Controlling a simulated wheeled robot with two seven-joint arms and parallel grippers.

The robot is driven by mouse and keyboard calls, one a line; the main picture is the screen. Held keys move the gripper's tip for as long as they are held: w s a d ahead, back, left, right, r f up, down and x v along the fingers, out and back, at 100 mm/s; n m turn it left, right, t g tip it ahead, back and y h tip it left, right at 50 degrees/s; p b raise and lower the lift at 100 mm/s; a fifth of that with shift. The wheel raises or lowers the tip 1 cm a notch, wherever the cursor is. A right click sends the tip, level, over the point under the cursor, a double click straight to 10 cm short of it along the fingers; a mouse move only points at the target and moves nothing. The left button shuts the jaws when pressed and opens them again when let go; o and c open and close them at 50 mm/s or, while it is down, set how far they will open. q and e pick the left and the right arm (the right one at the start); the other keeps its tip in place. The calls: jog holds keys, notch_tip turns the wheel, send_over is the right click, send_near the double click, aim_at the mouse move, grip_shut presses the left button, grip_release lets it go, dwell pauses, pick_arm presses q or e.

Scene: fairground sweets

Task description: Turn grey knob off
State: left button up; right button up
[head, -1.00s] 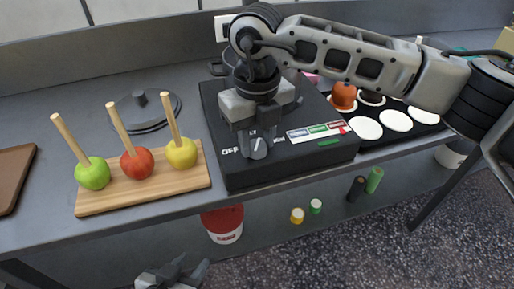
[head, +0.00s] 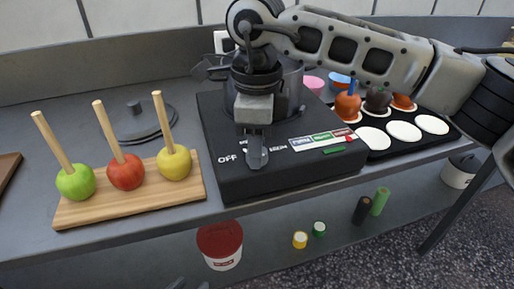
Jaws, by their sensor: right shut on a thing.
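The black cooker box (head: 300,165) stands on the grey counter, with its "OFF" mark on the front panel left of the knob. My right gripper (head: 257,152) points down at the panel and is shut on the grey knob. I see the gripper edge-on, with one finger in front, so the knob is mostly hidden and its pointer direction cannot be made out. My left gripper (head: 182,284) shows only as dark tips at the bottom edge; its opening cannot be judged.
A pot (head: 291,88) sits on the cooker behind my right gripper. Left are a wooden board (head: 120,205) with three apples on sticks and a dark lid (head: 146,122). Right is a black tray (head: 385,148) with white discs and coated apples. A red bucket (head: 220,245) stands below the counter.

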jog(key=n, duration=0.2)
jog(key=shift+n+b, duration=0.3)
jog(key=shift+n, duration=0.1)
jog(key=n, duration=0.2)
jog(key=shift+n, duration=0.3)
jog(key=shift+n+b, duration=0.3)
jog(key=shift+n, duration=1.5)
jog(key=shift+r, duration=0.1)
jog(key=o, duration=1)
jog(key=shift+c, duration=0.2)
notch_tip(320, 180, up, 16)
jog(key=p, duration=0.1)
jog(key=shift+p, duration=0.35)
